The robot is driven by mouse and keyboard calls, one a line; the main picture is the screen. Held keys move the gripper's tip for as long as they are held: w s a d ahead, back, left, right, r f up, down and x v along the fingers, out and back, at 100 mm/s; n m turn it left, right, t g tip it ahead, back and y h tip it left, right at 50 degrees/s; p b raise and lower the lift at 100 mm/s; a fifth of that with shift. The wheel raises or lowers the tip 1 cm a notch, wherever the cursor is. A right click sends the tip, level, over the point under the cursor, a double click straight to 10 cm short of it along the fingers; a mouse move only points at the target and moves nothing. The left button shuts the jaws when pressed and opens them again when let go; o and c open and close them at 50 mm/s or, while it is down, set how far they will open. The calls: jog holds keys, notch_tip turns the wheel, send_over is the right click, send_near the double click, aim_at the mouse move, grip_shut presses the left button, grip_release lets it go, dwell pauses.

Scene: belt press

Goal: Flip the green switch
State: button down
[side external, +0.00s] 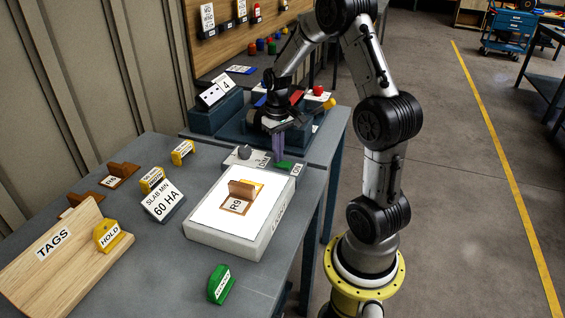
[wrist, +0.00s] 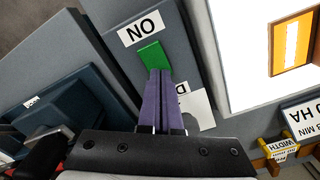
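The green switch (side external: 283,165) is a small rocker on a grey plate at the right edge of the bench. In the wrist view the green switch (wrist: 154,57) lies between the "ON" label (wrist: 142,28) and my fingertips. My gripper (side external: 279,160) points down at it with purple fingers. In the wrist view my gripper (wrist: 159,74) has both fingers side by side with only a thin seam between them, and nothing shows in them. The tips overlap the switch's near edge; I cannot tell whether they touch it. A second label behind the fingers is partly hidden.
A white lit panel (side external: 207,215) carrying a brown R9 tag (side external: 236,204) stands close to the switch. A grey knob (side external: 244,152) is left of my gripper. A green tag (side external: 220,284), a "60 HA" sign (side external: 164,203) and a wooden TAGS board (side external: 30,272) lie nearer the front.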

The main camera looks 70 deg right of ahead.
jog(key=shift+f, duration=0.1)
jog(key=shift+r, duration=3.5)
jog(key=a+r+n+t+h, duration=0.1)
jog(key=a+r+n+t, duration=0.25)
jog(key=a+r, duration=0.9)
jog(key=s+a+f+n+t+y, duration=0.1)
jog(key=s+a+f, duration=0.3)
jog(key=s+a, duration=0.7)
jog(key=shift+s+n+t, duration=0.55)
jog(key=shift+s+n, duration=0.3)
